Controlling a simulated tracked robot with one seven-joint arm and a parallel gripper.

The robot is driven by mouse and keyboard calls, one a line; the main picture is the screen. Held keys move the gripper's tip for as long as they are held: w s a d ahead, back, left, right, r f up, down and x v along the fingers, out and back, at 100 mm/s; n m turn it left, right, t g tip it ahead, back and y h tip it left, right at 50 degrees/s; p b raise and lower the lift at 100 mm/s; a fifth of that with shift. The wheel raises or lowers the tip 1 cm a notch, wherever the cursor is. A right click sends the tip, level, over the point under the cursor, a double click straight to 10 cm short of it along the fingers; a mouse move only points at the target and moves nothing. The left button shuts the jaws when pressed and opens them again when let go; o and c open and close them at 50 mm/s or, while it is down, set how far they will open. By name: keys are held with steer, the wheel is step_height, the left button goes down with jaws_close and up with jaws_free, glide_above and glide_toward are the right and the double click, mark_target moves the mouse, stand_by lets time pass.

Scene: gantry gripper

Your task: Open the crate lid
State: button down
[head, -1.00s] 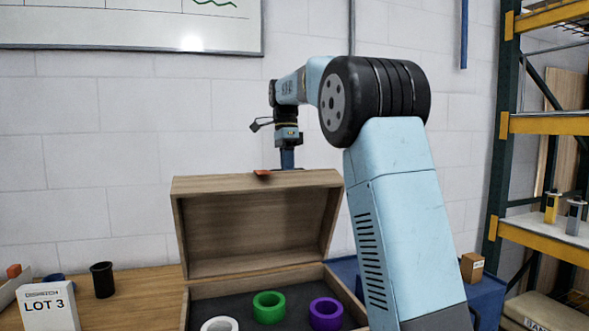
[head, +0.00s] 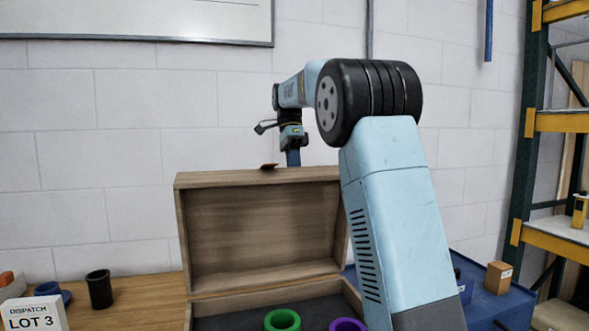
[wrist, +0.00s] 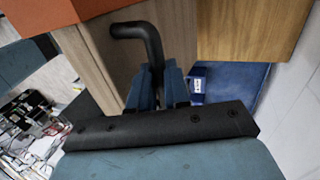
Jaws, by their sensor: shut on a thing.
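The wooden crate (head: 188,312) is open, its lid (head: 262,232) standing about upright at the back with its bare inside facing me. My gripper (head: 293,160) is at the lid's top edge, right of the tab. In the wrist view its blue fingers (wrist: 162,88) are shut on a black bent handle (wrist: 140,30) beside the wood. The fingertips are partly hidden in the head view.
A green ring (head: 282,320) and a purple ring (head: 348,325) lie in the crate. A black cup (head: 99,289) and a LOT 3 sign (head: 35,316) stand left. A blue surface with a small box (head: 498,277) and shelving (head: 528,120) are right. A wall stands behind.

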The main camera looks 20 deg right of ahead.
steer(key=shift+a, duration=0.1)
steer(key=c, duration=1.1)
jaws_free()
